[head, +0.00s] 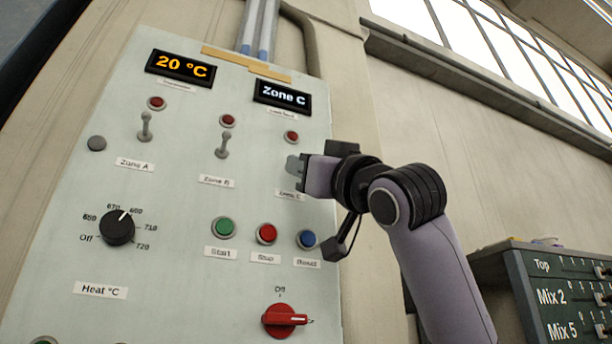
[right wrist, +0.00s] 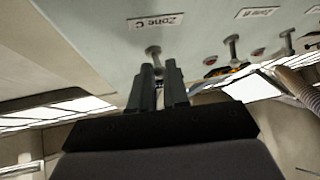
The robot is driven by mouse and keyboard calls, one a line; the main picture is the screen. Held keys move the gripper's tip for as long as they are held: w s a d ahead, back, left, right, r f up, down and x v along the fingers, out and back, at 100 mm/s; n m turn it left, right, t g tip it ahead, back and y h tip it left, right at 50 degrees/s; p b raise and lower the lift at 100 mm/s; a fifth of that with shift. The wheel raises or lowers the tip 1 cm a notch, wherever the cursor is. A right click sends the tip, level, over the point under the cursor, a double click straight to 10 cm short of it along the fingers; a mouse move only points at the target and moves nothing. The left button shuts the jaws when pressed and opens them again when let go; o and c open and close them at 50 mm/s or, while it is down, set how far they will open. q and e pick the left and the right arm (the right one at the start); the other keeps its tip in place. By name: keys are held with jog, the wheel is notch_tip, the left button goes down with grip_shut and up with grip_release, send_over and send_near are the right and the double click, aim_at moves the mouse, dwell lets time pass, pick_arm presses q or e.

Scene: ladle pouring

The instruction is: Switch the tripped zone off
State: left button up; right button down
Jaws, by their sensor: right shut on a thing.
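The control panel (head: 185,190) has three zone switches in a row. The Zone A lever (head: 145,126) and Zone B lever (head: 223,145) both point up. The display (head: 283,96) reads "Zone C". My right gripper (head: 298,173) is at the Zone C switch, just above its label (head: 290,195), and hides most of it. In the right wrist view, which is turned over, my right gripper (right wrist: 161,72) is shut on the Zone C lever (right wrist: 153,54); the lever's exact tilt is hard to tell. My left gripper is not in view.
A red lamp (head: 291,136) sits above the Zone C switch. Below are green (head: 224,227), red (head: 266,233) and blue (head: 307,239) buttons, a red rotary switch (head: 283,320) and a black heat dial (head: 117,228).

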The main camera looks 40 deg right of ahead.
jog(key=shift+f, duration=0.1)
dwell(0.4)
jog(key=c, duration=1.1)
grip_release()
jog(key=b+v, duration=0.3)
jog(key=v, duration=0.4)
jog(key=shift+f, duration=0.1)
